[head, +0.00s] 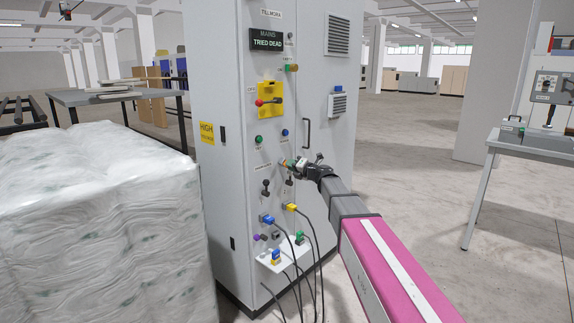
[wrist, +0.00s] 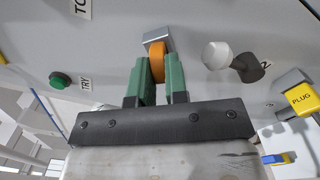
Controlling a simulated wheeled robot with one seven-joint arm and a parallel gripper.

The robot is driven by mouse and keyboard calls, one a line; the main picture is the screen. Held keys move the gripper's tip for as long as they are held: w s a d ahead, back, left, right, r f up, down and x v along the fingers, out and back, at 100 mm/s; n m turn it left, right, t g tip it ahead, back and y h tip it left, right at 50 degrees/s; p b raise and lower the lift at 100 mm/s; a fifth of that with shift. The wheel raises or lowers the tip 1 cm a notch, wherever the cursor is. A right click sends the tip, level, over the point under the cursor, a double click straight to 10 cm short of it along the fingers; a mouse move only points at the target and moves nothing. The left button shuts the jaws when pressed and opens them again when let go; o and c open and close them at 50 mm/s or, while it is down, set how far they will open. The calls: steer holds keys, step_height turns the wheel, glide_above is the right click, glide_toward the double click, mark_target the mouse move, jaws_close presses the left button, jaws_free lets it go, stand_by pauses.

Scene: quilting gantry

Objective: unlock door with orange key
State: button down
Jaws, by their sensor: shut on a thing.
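The orange key (wrist: 158,62) is upright between the green fingers of my gripper (wrist: 157,82), which is shut on it. The key's far end meets a silver lock block (wrist: 157,40) on the cabinet face; I cannot tell how deep it sits. In the head view my gripper (head: 290,164) is at the front of the grey cabinet (head: 222,60), at mid height, and hides most of the key and lock. The cabinet door (head: 325,80) looks closed, with a dark handle (head: 306,133) above and right of my gripper.
A white-knobbed lever (wrist: 216,55) is close right of my gripper, and a green button (wrist: 60,80) is to its left. Cables hang from a yellow plug (head: 291,207) and a blue plug (head: 268,219) below.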

steer(key=m, duration=0.3)
steer(key=shift+m, duration=0.4)
steer(key=c, duration=1.1)
jaws_free()
steer(key=shift+o, duration=0.2)
steer(key=v, duration=1)
steer(key=shift+s+d, duration=0.3)
